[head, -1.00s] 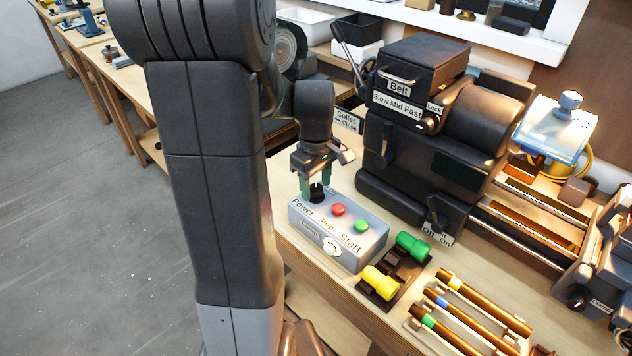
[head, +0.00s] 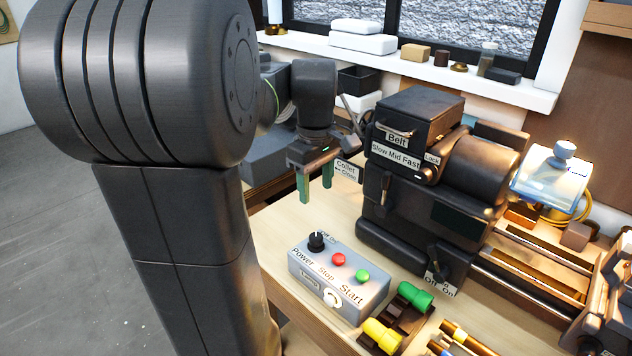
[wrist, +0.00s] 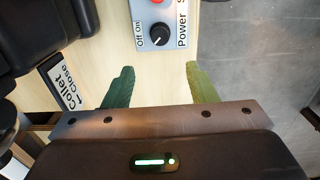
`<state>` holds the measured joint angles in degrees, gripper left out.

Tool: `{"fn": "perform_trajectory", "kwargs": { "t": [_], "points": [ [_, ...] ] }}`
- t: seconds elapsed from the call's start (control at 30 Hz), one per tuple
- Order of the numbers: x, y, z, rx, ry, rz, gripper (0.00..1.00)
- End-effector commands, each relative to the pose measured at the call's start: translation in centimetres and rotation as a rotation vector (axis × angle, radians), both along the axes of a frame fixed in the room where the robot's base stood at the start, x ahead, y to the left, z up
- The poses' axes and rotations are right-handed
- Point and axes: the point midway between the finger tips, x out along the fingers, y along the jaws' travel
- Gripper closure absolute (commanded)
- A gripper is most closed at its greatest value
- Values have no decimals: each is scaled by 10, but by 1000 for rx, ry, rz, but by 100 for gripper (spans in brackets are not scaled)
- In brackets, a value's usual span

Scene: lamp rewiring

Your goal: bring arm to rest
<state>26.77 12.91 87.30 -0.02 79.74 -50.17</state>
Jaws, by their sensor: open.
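My gripper (head: 316,186) is open and empty in the head view. Its two green fingers point down, above and behind the grey control box (head: 340,281) and clear of it. In the wrist view the fingers (wrist: 160,88) are spread apart with bare bench top between them. The control box shows beyond them, with its black power knob (wrist: 159,32), which also shows in the head view (head: 316,241). My arm reaches in from the left of the head view.
The black lathe (head: 430,190) stands right of my gripper, with the Collet sign (head: 347,171) close by. Green (head: 416,296) and yellow (head: 383,335) handled pieces sit before it. Boxes line the window sill (head: 420,75). The bench top (head: 290,222) around the box is partly bare.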

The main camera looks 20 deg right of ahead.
Motion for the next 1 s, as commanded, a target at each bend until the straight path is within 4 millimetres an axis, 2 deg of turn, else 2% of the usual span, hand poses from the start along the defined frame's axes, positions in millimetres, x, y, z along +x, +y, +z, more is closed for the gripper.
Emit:
{"fn": "perform_trajectory", "kwargs": {
  "t": [0.47,0.63,0.77,1.0],
  "points": [
    [0,0,2,0,0,0,48],
    [0,0,-4,1,1,0,48],
    [0,0,-20,1,3,0,48],
    [0,0,-68,2,4,-1,48]
  ]
}}
